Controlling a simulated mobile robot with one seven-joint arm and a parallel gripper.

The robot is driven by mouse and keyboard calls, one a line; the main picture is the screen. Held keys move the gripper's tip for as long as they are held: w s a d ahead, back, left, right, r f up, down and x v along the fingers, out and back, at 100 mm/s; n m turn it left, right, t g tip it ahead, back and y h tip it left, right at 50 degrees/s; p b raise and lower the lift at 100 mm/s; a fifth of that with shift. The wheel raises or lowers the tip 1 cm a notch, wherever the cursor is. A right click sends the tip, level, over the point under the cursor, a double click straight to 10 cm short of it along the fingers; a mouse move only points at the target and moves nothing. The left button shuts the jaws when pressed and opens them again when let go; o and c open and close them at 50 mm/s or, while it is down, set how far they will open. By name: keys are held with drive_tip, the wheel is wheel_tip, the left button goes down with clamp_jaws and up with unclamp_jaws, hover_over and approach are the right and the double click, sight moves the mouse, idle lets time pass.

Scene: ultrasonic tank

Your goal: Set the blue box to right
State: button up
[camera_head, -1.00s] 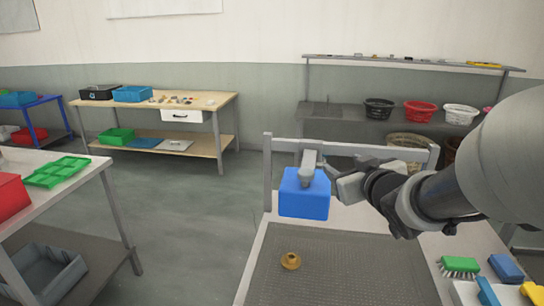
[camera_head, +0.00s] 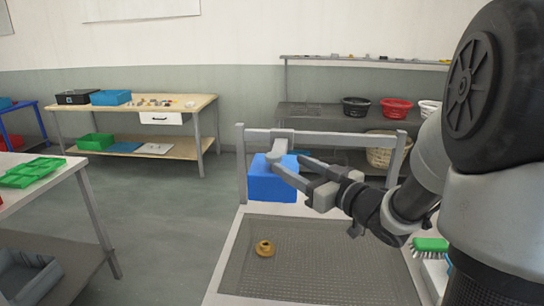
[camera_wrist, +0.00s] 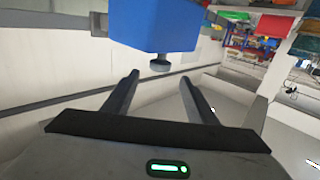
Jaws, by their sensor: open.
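The blue box (camera_head: 268,184) is at the far left of the grey-framed tank table, by the raised rail. A grey bracket-like piece (camera_head: 283,138) shows above it.
The tank's grey mesh (camera_head: 325,265) lies in front, with a brass-coloured ring piece (camera_head: 265,249) on it. The rail (camera_head: 340,137) runs behind the box. A green brush (camera_head: 430,245) lies at right. Bins (camera_head: 396,108) stand on a shelf behind.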

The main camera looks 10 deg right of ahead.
sight(279, 157)
drive_tip(key=x, duration=0.8)
drive_tip(key=shift+w+a, duration=0.1)
drive_tip(key=shift+w, duration=0.1)
clamp_jaws()
